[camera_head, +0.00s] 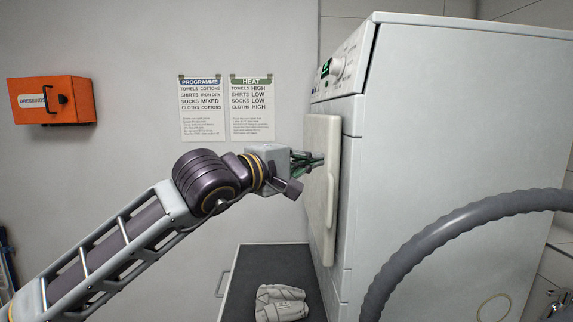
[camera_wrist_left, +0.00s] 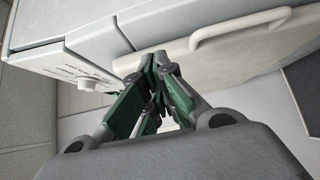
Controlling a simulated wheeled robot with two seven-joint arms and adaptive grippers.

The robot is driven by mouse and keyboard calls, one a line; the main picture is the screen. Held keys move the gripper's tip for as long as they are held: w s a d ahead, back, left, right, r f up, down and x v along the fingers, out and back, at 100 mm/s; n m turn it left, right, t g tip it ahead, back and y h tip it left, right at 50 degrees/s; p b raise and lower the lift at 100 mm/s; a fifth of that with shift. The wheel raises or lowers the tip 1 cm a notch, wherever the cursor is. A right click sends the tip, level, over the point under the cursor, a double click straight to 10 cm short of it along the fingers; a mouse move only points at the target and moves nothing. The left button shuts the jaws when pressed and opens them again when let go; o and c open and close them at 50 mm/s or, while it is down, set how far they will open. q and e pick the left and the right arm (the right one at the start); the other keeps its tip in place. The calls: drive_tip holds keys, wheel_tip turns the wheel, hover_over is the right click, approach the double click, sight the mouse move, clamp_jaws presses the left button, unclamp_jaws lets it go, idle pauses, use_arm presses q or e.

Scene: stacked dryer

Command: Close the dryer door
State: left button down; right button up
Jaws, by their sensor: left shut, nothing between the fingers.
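The dryer (camera_head: 440,120) is a white machine at the right of the head view, with its control panel facing left. Its cream door (camera_head: 322,172) lies against or very close to the front; whether it is latched I cannot tell. The door also shows in the left wrist view (camera_wrist_left: 215,55), with its long handle across the top. My left gripper (camera_head: 318,160) is shut and empty, its fingertips at the door's outer face, touching or nearly so. The fingers also show in the left wrist view (camera_wrist_left: 160,62). My right gripper is not in view.
A dark surface (camera_head: 247,270) below the dryer front bears a folded grey cloth (camera_head: 281,303). A grey hose (camera_head: 440,232) curves across the lower right. An orange box (camera_head: 52,100) and two paper charts (camera_head: 227,108) are on the back wall.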

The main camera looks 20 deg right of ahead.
use_arm(q)
drive_tip(key=shift+v, duration=2.9)
drive_tip(key=shift+w, duration=0.1)
